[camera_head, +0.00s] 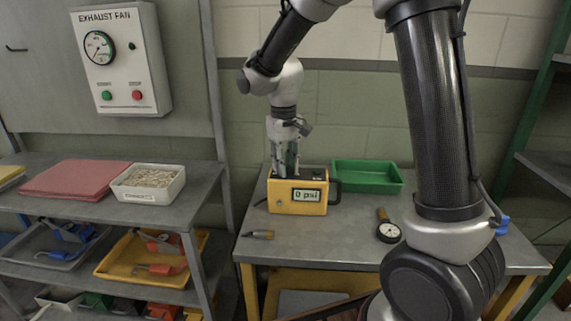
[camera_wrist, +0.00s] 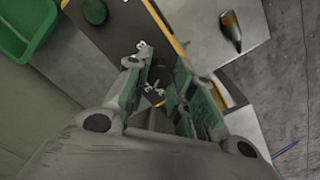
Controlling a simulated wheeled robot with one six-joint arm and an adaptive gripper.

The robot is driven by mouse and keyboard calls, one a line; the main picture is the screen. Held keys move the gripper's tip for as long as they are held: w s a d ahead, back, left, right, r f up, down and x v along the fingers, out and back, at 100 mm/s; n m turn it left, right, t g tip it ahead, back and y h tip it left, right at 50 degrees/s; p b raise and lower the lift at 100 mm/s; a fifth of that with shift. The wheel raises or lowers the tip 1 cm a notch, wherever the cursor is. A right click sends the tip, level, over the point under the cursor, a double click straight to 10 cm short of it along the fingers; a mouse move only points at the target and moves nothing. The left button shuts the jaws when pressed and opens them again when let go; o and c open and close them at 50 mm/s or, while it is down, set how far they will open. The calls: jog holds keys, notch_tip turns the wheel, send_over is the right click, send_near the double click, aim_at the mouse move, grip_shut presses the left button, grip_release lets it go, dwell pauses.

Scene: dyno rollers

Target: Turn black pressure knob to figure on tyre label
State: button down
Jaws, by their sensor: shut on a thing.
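The yellow inflator box (camera_head: 297,207) with a dark top stands on the grey bench, and its display (camera_head: 307,195) reads "0 psi". My gripper (camera_head: 285,170) points down onto the left part of the box top. In the wrist view my gripper (camera_wrist: 160,98) has its two green-padded fingers close around something on the dark box top (camera_wrist: 118,38). The black pressure knob between the fingers is mostly hidden. White markings show on the panel beside the fingers. A round dark green button (camera_wrist: 95,11) is on the same panel, clear of the fingers. No tyre label can be made out.
A green tray (camera_head: 367,177) stands behind and right of the box. A dial gauge (camera_head: 388,231) and a pen-like tool (camera_head: 258,234) lie on the bench (camera_head: 330,240). A shelf with a white tub (camera_head: 148,184) stands left. My arm covers the bench's right side.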

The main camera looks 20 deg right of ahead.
jog(key=shift+m, duration=0.6)
jog(key=c, duration=1.2)
grip_release()
jog(key=r, duration=1.2)
jog(key=shift+a, duration=0.2)
